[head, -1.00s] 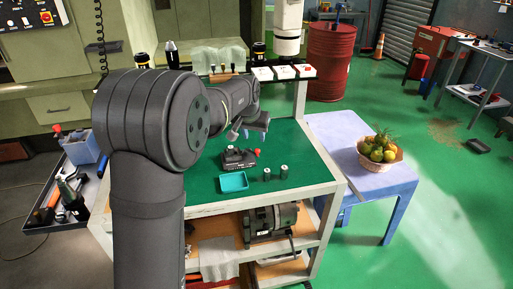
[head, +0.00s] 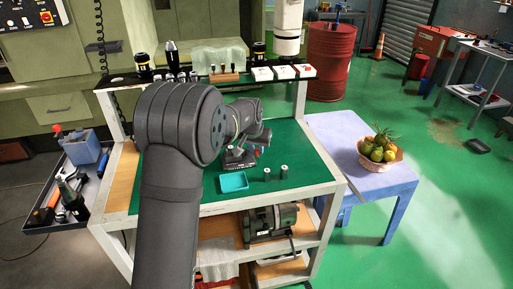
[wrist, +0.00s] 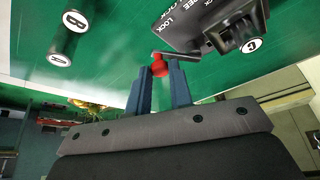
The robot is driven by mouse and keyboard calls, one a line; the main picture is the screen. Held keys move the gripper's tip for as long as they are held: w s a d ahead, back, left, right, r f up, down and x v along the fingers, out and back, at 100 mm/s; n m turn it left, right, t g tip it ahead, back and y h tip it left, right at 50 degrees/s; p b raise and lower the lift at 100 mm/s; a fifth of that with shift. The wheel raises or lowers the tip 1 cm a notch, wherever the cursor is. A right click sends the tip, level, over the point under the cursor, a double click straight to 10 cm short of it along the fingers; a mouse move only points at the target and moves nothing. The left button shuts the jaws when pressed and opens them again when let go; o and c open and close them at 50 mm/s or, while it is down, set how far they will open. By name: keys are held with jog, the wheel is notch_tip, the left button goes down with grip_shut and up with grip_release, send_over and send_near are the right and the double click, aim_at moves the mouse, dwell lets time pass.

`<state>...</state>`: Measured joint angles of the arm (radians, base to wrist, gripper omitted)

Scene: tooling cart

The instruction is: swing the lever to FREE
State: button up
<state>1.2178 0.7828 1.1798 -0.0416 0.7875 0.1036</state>
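The lever unit (head: 236,166) is a dark block on the green bench mat, partly hidden by my arm in the head view. In the wrist view, its base (wrist: 180,22) has white LOCK and partly visible FREE lettering. A grey lever bar (wrist: 182,55) runs left from the hub to a red knob (wrist: 159,68), on the side of one LOCK word.
A teal tray (head: 233,182) and two grey cylinders (head: 284,171) stand on the mat in front of the unit. A rear shelf (head: 215,78) carries tool holders and white boxes. A blue table (head: 350,140) with a fruit basket (head: 378,152) adjoins the bench. The mat's right side is clear.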

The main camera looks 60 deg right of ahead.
grip_shut()
jog(key=shift+w+a+m, duration=0.1)
jog(key=shift+a+m, duration=0.05)
jog(key=shift+m, duration=0.15)
jog(key=shift+w+a+m+g, duration=0.35)
jog(key=shift+a+m+g, duration=0.25)
jog(key=shift+m, duration=0.6)
jog(key=m, duration=0.1)
jog(key=w+a+m+g, duration=0.1)
jog(key=shift+m, duration=0.4)
jog(key=m, duration=0.1)
jog(key=w+m+g, duration=0.1)
jog(key=m, duration=0.1)
jog(key=shift+w+a, duration=0.25)
jog(key=shift+a, duration=0.1)
jog(key=shift+w+a+m+g+y, duration=0.1)
jog(key=shift+w+m+g+y, duration=0.25)
jog(key=shift+m, duration=0.5)
jog(key=shift+w+a+m+g+y, duration=0.1)
jog(key=shift+w+m+g+y, duration=0.2)
jog(key=shift+m, duration=0.55)
jog(key=shift+w, duration=0.1)
